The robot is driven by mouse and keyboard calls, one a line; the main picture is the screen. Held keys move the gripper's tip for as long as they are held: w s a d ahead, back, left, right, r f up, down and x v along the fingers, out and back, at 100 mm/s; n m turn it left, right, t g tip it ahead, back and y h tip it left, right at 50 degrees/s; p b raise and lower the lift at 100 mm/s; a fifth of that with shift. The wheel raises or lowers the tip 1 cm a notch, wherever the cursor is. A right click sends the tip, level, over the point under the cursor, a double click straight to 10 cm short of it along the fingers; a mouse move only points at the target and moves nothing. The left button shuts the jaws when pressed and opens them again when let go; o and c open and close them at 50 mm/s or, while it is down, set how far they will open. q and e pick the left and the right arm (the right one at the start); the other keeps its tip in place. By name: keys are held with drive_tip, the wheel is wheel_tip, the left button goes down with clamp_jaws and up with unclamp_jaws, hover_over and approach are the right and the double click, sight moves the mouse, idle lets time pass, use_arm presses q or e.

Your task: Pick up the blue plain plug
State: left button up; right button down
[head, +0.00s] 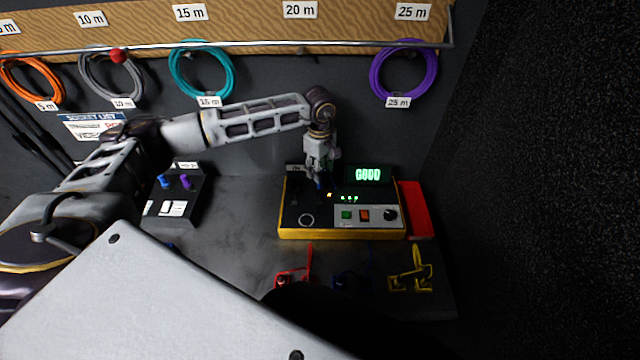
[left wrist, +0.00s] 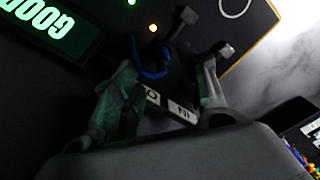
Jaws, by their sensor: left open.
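My left gripper (head: 320,174) points down over the back left part of a yellow-edged tester box (head: 292,233). Its fingers are open. A small blue piece (head: 320,186), possibly the blue plain plug, shows just below the fingertips at the box top. In the left wrist view, a dark blue curved piece (left wrist: 151,73) lies between the open fingers of my left gripper (left wrist: 168,72). I cannot tell whether the fingers touch it. Its lower part is hidden in shadow. My right gripper is not in view.
The tester shows a green GOOD display (head: 368,175). A black box (head: 180,207) with blue and purple pieces stands left. Red (head: 293,278), dark blue (head: 350,281) and yellow (head: 411,278) items lie in front. A red tray (head: 415,208) sits right. Coiled cables hang behind.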

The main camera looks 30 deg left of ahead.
use_arm(q)
drive_tip(key=shift+s+f, duration=0.1)
drive_tip(key=shift+f, duration=0.35)
wheel_tip(320, 180, down, 4)
drive_tip(key=shift+s+r+p, duration=0.15)
drive_tip(key=shift+r+p, duration=0.1)
drive_tip(key=shift+p, duration=0.5)
drive_tip(key=shift+f, duration=0.4)
clamp_jaws()
